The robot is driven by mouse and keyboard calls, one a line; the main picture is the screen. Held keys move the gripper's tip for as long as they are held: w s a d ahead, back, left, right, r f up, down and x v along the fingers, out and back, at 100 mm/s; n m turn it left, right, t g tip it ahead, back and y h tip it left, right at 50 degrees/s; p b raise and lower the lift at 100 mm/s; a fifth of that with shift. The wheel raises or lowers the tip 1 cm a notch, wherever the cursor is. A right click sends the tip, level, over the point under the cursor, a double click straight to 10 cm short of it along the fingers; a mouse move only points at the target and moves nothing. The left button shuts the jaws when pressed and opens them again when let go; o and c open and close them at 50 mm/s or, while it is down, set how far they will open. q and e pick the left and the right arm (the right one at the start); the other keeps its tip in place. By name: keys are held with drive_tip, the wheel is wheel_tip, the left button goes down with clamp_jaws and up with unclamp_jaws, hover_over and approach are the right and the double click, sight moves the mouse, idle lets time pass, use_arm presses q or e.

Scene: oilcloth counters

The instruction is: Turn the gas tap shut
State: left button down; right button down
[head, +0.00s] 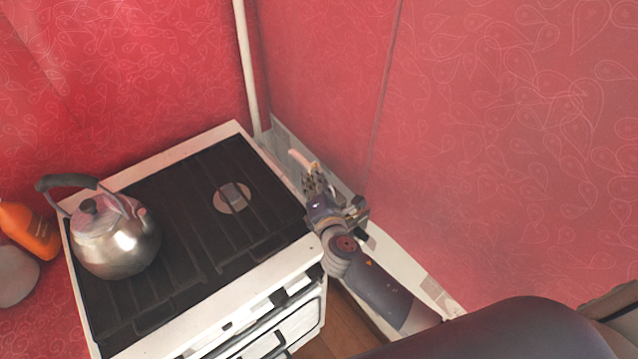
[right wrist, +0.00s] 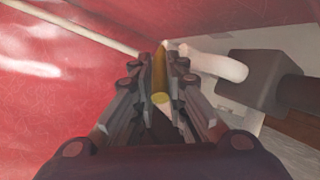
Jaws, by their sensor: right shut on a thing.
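The gas tap shows in the right wrist view as a yellow lever (right wrist: 160,80) between my right gripper's fingers. My right gripper (right wrist: 160,90) is shut on this lever. In the head view the right gripper (head: 312,180) is low in the gap between the stove's right side and the red wall. There the lever is hidden by the gripper. A pale bent pipe end (right wrist: 215,64) and a dark grey block (right wrist: 255,80) are just right of the lever in the right wrist view. My left gripper is not in view.
The white stove (head: 225,318) with a black hob stands left of my right arm. A steel kettle (head: 118,240) is on the hob's left side. An orange bottle (head: 30,230) is farther left. A white vertical pipe (head: 246,70) runs up the wall behind. Room beside the stove is narrow.

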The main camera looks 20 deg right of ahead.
idle(0.3)
drive_tip(key=c, duration=1.6)
unclamp_jaws()
drive_tip(key=v, duration=1.2)
drive_tip(key=shift+a, duration=0.15)
